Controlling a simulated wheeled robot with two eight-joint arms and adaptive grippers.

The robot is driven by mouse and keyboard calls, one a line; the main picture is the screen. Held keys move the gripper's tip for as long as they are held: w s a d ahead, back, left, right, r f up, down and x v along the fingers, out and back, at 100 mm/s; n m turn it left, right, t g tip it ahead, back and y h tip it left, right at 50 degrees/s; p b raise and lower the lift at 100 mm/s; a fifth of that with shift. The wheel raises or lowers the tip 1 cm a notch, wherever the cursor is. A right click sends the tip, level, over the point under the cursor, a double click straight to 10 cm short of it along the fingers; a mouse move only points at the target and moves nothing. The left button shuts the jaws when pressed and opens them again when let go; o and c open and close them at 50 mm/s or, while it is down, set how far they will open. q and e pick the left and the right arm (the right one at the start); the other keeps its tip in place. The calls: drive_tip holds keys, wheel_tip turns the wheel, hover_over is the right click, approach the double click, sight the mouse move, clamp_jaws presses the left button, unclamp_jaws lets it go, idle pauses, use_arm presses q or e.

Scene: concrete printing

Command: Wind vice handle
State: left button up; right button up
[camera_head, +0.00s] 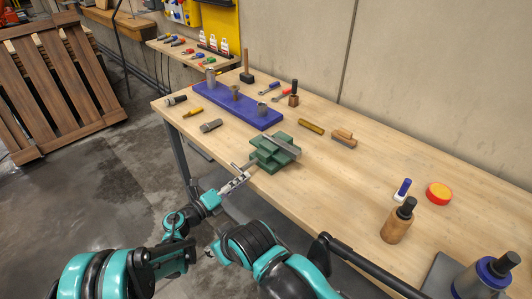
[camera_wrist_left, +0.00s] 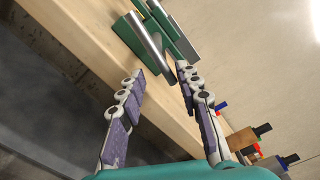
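The green vice (camera_head: 272,152) with grey metal jaws stands at the front edge of the wooden workbench. It also shows at the top of the left wrist view (camera_wrist_left: 128,36). A short dark rod (camera_wrist_left: 170,72) sticks out of the vice toward my left gripper; I cannot tell whether it is the handle or the screw. My left gripper (camera_head: 243,175) is just in front of the vice, off the bench edge. In the left wrist view its purple-padded fingers (camera_wrist_left: 162,80) are apart, with nothing clearly held between them. My right gripper does not show.
A blue tool block (camera_head: 222,104) lies behind the vice. A wooden brush (camera_head: 343,136) and a brass-coloured bar (camera_head: 311,127) lie to its right. A grey tool (camera_head: 211,126) lies to its left.

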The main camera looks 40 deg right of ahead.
use_arm(q)
drive_tip(key=shift+f, duration=0.1)
drive_tip(key=a, duration=0.4)
drive_tip(key=shift+s+a, duration=0.2)
idle(0.3)
idle(0.5)
